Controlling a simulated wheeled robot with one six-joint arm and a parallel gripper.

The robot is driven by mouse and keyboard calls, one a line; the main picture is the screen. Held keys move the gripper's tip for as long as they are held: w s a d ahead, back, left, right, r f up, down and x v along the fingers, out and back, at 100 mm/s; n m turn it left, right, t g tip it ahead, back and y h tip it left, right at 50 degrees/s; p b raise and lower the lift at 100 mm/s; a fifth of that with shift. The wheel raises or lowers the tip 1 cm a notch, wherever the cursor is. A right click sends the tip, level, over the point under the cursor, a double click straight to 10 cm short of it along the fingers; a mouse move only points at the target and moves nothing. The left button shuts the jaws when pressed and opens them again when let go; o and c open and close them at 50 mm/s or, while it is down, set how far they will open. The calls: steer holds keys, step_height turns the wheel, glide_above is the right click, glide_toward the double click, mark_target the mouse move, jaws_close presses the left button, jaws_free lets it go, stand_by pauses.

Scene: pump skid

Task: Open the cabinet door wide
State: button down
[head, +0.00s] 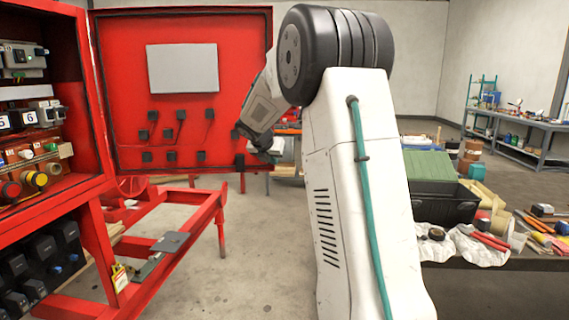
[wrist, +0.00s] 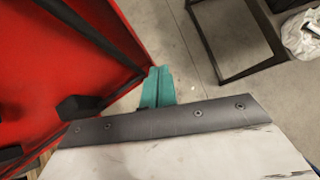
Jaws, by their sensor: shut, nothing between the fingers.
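The red cabinet door (head: 120,80) stands swung open to the right of the cabinet, its inner face with a grey plate (head: 183,68) and small black parts toward me. The red cabinet (head: 85,130) is at the left, its inside in view. In the wrist view my gripper's teal fingers (wrist: 157,88) are together and empty, beside the red door (wrist: 60,45). I cannot tell whether they touch it.
A red frame (head: 180,235) stands low below the door. A table with a green-lidded dark case (head: 430,185), cloths and tools stands at the right. A workbench (head: 510,125) is at the back right. Open concrete floor lies between the frame and my arm.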

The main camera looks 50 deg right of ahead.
steer(key=shift+a, duration=0.1)
stand_by(0.3)
steer(key=s+a+r, duration=0.7)
steer(key=s, duration=0.1)
steer(key=shift+s, duration=0.2)
